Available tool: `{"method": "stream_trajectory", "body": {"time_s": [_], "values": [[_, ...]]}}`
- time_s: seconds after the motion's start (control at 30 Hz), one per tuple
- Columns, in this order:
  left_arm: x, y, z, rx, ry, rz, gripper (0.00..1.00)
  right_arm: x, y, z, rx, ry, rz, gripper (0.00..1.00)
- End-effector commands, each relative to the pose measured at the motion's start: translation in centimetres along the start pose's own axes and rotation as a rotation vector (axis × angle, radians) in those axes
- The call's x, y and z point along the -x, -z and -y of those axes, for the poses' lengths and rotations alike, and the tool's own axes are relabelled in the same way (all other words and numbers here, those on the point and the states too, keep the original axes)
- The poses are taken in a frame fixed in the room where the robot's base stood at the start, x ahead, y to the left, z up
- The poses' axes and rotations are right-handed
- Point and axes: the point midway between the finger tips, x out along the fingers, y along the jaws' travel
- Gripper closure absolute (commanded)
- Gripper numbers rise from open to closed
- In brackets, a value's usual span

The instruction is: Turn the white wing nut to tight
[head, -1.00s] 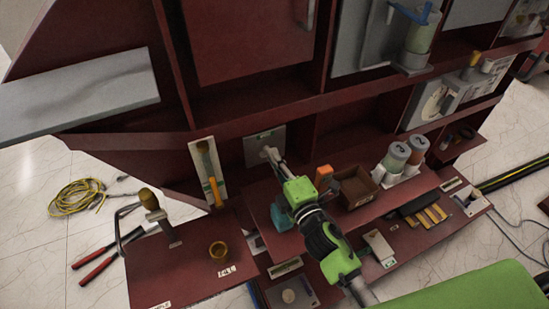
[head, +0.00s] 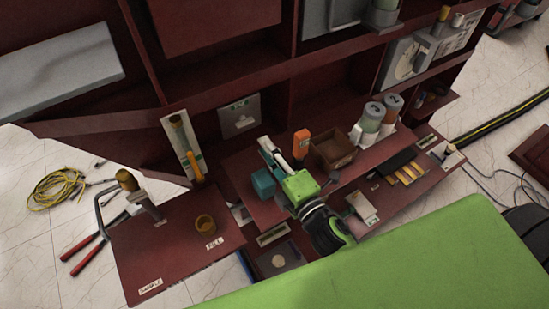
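The white wing nut (head: 243,123) sits on a grey square plate (head: 232,108) on the back panel of the dark red bench, near the picture's centre. It is small here, and its exact angle is hard to tell. My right gripper (head: 269,142) is below and to the right of the nut, apart from it, over the bench shelf. Its two fingers show side by side with a gap between them, and nothing is held. My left gripper is not in view.
A teal block (head: 263,184), an orange device (head: 301,143) and an open brown box (head: 333,148) stand close around my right gripper. A tall framed gauge (head: 181,143) is left of the plate. Two grey-topped cylinders (head: 373,117) stand to the right.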

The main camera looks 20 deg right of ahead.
Motion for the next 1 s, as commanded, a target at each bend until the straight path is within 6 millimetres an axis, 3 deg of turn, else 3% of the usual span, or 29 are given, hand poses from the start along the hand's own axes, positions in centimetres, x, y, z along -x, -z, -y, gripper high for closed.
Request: {"method": "stream_trajectory", "body": {"time_s": [0.1,0.3,1.0], "values": [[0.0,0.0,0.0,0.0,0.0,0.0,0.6,1.7,0.0,0.1,-0.001,0.002,0.001,0.79],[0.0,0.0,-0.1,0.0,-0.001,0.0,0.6,3.2,0.0,0.0,-0.001,0.0,0.0,0.79],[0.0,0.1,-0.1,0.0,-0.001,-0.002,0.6,3.4,0.0,0.0,0.0,0.0,-0.001,0.79]]}}
